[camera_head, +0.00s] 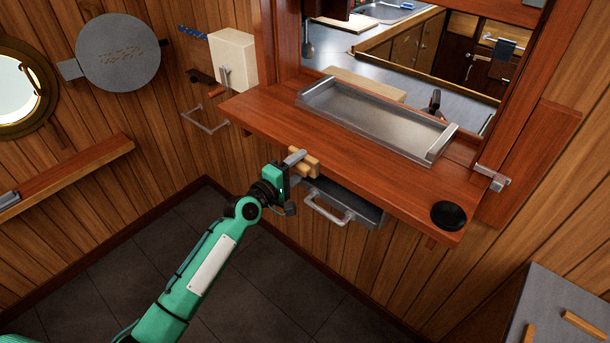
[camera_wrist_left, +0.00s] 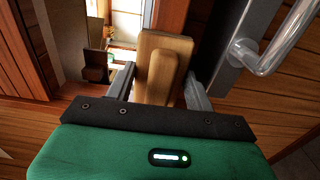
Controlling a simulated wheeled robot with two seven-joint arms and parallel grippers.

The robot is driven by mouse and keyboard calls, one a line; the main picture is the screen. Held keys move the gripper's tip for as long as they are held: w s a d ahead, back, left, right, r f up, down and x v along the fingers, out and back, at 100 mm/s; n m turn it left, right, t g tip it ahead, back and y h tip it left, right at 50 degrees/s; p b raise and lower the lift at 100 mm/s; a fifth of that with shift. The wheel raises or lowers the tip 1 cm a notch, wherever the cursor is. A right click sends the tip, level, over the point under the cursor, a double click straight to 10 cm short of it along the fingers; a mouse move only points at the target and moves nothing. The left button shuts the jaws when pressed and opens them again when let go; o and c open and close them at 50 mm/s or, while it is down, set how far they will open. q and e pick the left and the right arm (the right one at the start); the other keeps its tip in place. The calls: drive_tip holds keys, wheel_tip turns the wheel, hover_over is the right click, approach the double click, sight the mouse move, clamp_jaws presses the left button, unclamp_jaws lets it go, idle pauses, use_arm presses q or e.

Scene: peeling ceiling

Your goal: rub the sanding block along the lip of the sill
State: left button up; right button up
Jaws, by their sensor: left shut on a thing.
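The sill (camera_head: 262,108) is a reddish-brown wooden ledge below the opening in the head view. Its lip runs along the front edge, from upper left to lower right. The sanding block (camera_head: 311,165) is a pale wooden block with a raised grip, at the left-middle part of the lip. My left gripper (camera_head: 293,166) is shut on it from the front. In the left wrist view the block (camera_wrist_left: 177,47) stands between the two fingers of the gripper (camera_wrist_left: 160,88). The block overlaps the lip in the head view; I cannot tell whether they touch. My right gripper is not in view.
A metal tray (camera_head: 378,118) lies on the sill, and a black round puck (camera_head: 448,215) sits at its right end. A grey drawer with a bar handle (camera_head: 328,207) hangs just below the lip near my gripper. A metal latch (camera_head: 492,177) is at the right post.

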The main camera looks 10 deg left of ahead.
use_arm(q)
drive_tip(key=shift+w+a, duration=0.1)
drive_tip(key=shift+a, duration=0.1)
drive_tip(key=shift+p+v, duration=0.45)
drive_tip(key=shift+v, duration=3.05)
drive_tip(key=b+v, duration=0.1)
drive_tip(key=v, duration=1.1)
drive_tip(key=shift+d, duration=0.1)
